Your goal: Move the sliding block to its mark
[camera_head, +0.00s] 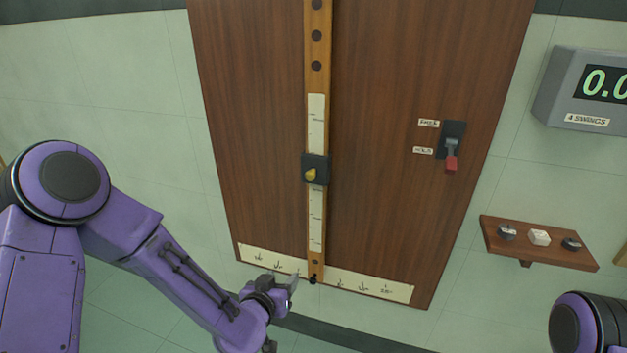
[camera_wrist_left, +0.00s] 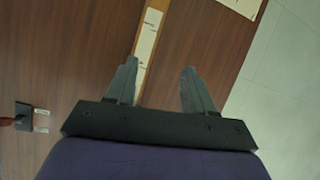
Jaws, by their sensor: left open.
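The sliding block (camera_head: 322,160) is a small black square with a yellow knob. It sits partway along the upright light-wood bar (camera_head: 317,80) in the head view, over a pale paper scale (camera_head: 316,220) with small marks too fine to read. My left gripper (camera_head: 291,284) is below and left of the block, near the bar's lower end, and does not touch the block. In the left wrist view its two fingers (camera_wrist_left: 158,82) are spread, with nothing held; the bar shows behind them. The block is not visible there. My right gripper is out of view.
The bar hangs before a dark wood panel (camera_head: 250,110) with a paper strip (camera_head: 375,283) along its bottom. To the right are a red-tipped switch (camera_head: 451,155), a grey digital display (camera_head: 560,85) and a small shelf (camera_head: 525,250) with knobs.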

